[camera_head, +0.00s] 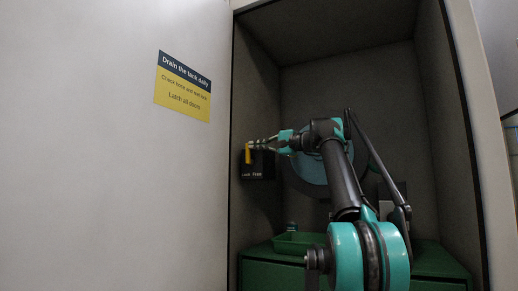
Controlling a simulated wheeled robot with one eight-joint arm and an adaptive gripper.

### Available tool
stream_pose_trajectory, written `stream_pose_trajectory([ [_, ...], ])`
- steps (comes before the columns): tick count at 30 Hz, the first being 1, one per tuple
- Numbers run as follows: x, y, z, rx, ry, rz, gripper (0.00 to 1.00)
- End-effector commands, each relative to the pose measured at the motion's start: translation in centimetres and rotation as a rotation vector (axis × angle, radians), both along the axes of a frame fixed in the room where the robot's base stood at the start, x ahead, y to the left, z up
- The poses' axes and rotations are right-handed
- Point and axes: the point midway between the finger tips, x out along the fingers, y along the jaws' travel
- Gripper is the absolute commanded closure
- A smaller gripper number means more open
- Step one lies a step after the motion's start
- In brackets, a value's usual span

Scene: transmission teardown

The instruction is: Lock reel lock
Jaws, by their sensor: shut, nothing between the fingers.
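The reel lock is a dark box (257,166) on the left inner wall of the cabinet, with small pale lettering along its lower part that is hard to read. A yellow lever (248,153) stands upright at the box's left side. My gripper (254,146) is shut and holds nothing. Its tips are right beside the upper end of the lever. I cannot tell whether they touch it. A round blue-grey reel (309,169) on the back wall is partly hidden behind my arm.
A green tray (292,243) sits on a green surface (436,262) at the cabinet bottom, with a small bottle-like item (291,227) behind it. A white panel with a yellow and navy sign (183,87) fills the left. The cabinet's right wall is close to my arm.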

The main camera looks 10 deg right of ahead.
Motion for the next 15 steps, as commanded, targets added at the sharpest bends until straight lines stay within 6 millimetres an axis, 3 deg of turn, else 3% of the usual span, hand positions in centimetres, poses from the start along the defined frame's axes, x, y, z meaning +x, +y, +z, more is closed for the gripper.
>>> stream_pose_trajectory([
  [15, 1.8, 2.4, 0.9, 0.002, -0.001, 0.002, 1.0],
])
